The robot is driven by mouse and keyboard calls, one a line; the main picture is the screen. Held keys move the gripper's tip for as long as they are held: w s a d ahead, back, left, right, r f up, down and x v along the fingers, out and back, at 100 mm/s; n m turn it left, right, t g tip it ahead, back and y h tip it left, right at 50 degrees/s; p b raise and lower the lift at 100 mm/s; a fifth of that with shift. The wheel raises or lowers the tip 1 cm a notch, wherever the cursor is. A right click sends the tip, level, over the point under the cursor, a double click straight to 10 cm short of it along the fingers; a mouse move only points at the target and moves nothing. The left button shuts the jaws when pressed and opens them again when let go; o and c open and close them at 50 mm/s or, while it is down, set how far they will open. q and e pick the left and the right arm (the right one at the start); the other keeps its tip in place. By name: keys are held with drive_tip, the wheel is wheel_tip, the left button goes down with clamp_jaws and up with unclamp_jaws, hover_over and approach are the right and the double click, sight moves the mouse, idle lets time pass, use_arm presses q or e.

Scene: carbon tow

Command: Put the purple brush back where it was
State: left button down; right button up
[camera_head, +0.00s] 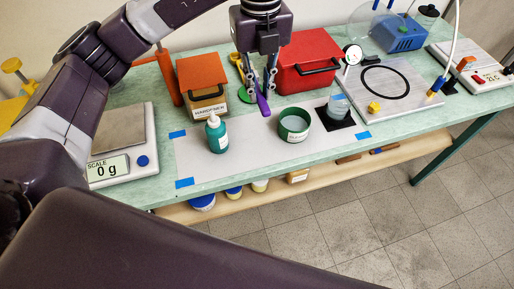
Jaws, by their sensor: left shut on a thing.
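The purple brush (264,106) is between the fingers of my left gripper (258,88), near the back of the white sheet. My left gripper points down and is shut on it. The brush hangs roughly upright, its purple end downward; whether it touches the sheet I cannot tell. A green round thing (245,95) lies just left of the fingers, partly hidden by them. My right gripper is not in view.
A scale (122,145) is at left.

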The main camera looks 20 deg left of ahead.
use_arm(q)
drive_tip(key=p, duration=0.1)
hover_over(259, 147)
wheel_tip(259, 147, down, 6)
wheel_tip(259, 147, down, 9)
drive_tip(key=shift+f+p, duration=0.1)
drive_tip(key=shift+p, duration=0.7)
wheel_tip(259, 147, down, 3)
drive_tip(key=shift+f+p, duration=0.2)
drive_tip(key=shift+p, duration=0.2)
drive_tip(key=shift+f, duration=0.25)
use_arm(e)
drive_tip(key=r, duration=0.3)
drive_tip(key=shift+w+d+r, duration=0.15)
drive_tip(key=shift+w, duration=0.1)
use_arm(q)
drive_tip(key=shift+d, duration=0.1)
drive_tip(key=shift+f, duration=0.2)
drive_tip(key=c, duration=1.9)
unclamp_jaws()
drive_tip(key=shift+r, duration=0.1)
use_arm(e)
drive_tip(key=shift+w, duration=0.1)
